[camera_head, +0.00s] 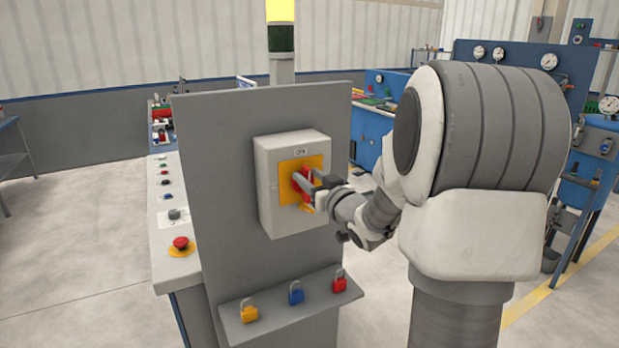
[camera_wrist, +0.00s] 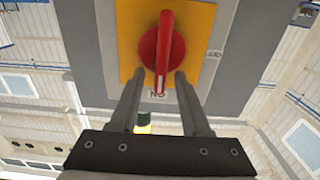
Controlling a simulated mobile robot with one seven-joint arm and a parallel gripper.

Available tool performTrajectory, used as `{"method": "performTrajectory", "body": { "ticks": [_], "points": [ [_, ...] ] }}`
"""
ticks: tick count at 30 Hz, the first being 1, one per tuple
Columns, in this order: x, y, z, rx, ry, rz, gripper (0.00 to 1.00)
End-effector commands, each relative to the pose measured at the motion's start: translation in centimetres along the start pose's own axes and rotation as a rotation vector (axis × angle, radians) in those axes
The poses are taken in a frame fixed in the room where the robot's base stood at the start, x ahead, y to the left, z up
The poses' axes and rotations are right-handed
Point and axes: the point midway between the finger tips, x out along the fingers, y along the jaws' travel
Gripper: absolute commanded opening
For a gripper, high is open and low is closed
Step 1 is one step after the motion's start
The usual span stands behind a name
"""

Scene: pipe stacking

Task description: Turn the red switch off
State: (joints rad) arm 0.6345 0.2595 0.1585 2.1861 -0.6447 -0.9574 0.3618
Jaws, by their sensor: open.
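The red switch (camera_head: 305,184) is a rotary handle on a yellow plate (camera_head: 287,167), on the front of a light grey box (camera_head: 285,218). The box is fixed to a grey upright panel. In the wrist view the red switch (camera_wrist: 161,42) points along the picture's vertical, its tip at a label that seems to read "ON". My gripper (camera_wrist: 158,76) is open, its two fingertips on either side of the handle's tip. I cannot tell whether they touch it. In the head view my gripper (camera_head: 312,184) partly covers the switch.
A shelf below the box holds a yellow padlock (camera_head: 249,310), a blue padlock (camera_head: 296,293) and a red padlock (camera_head: 339,281). A console with a red mushroom button (camera_head: 181,244) stands to the left. A stack light (camera_head: 280,30) rises behind the panel.

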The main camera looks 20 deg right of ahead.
Motion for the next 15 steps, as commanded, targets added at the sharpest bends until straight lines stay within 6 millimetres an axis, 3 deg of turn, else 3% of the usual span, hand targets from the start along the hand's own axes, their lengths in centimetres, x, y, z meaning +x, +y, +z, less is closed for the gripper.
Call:
{"method": "performTrajectory", "body": {
  "ticks": [1, 9, 15],
  "points": [
    [-0.01, 0.0, 0.0, 0.0, 0.0, 0.0, 0.47],
    [-0.03, 0.0, 0.0, 0.0, 0.0, 0.0, 0.0],
    [-0.04, 0.0, 0.0, 0.0, 0.0, 0.0, 0.0]
  ]
}}
